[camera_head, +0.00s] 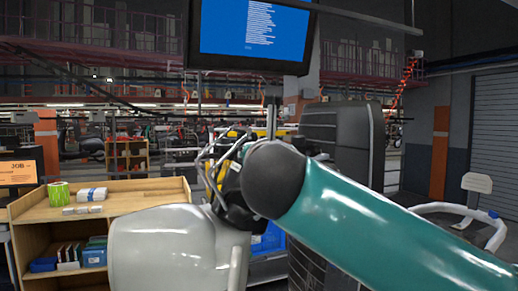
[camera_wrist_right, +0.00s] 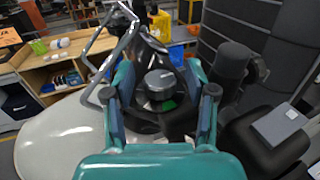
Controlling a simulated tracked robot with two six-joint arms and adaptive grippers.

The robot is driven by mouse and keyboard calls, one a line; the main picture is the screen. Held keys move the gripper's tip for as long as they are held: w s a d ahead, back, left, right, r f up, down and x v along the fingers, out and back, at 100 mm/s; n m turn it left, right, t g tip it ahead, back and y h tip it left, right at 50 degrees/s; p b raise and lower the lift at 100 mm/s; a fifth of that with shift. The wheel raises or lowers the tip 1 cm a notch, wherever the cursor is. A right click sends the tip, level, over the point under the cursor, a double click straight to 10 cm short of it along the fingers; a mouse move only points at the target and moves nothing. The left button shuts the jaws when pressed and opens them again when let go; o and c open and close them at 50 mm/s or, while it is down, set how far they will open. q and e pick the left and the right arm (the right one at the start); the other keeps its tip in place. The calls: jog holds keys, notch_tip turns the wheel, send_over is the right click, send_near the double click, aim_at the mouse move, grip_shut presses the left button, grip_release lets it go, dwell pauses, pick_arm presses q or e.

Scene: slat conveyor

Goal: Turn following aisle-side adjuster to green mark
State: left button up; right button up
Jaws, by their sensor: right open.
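In the right wrist view my right gripper (camera_wrist_right: 160,74) is open, with one teal finger on each side of a dark round knob-like part (camera_wrist_right: 159,82) with a paler top. This part may be the adjuster. A small green patch (camera_wrist_right: 169,104) shows just below it. I cannot tell whether the fingers touch the part. In the head view my teal right arm comes in from the right, and its dark round joint hides the gripper and the part. My left gripper is not in view.
A large pale rounded body (camera_head: 175,250) fills the front left. Metal tubes (camera_head: 225,150) rise behind it. A wooden shelf unit (camera_head: 150,190) with a green roll (camera_head: 59,194) stands at left. A tall dark ribbed block (camera_head: 345,140) stands close behind my right arm.

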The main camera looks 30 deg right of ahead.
jog(key=shift+w, duration=0.2)
grip_shut()
dwell(0.3)
jog(key=shift+r+m+g+h+p, duration=0.15)
jog(key=shift+m+g+h+p, duration=0.7)
jog(key=shift+h+p, duration=0.25)
jog(key=m+g+h+p, duration=0.3)
jog(key=g, duration=0.1)
jog(key=shift+w, duration=0.1)
jog(key=shift+m+g+h+p, duration=0.4)
jog(key=shift+m+g+h, duration=0.3)
jog(key=shift+m+g, duration=0.45)
jog(key=shift+f+m+g+h, duration=0.1)
jog(key=shift+m+g+h, duration=0.25)
jog(key=shift+m+g, duration=0.7)
jog(key=shift+f+m+g+h, duration=0.1)
jog(key=shift+m+g+h, duration=0.4)
jog(key=shift+g, duration=0.95)
jog(key=shift+m+g, duration=0.45)
jog(key=shift+g, duration=0.05)
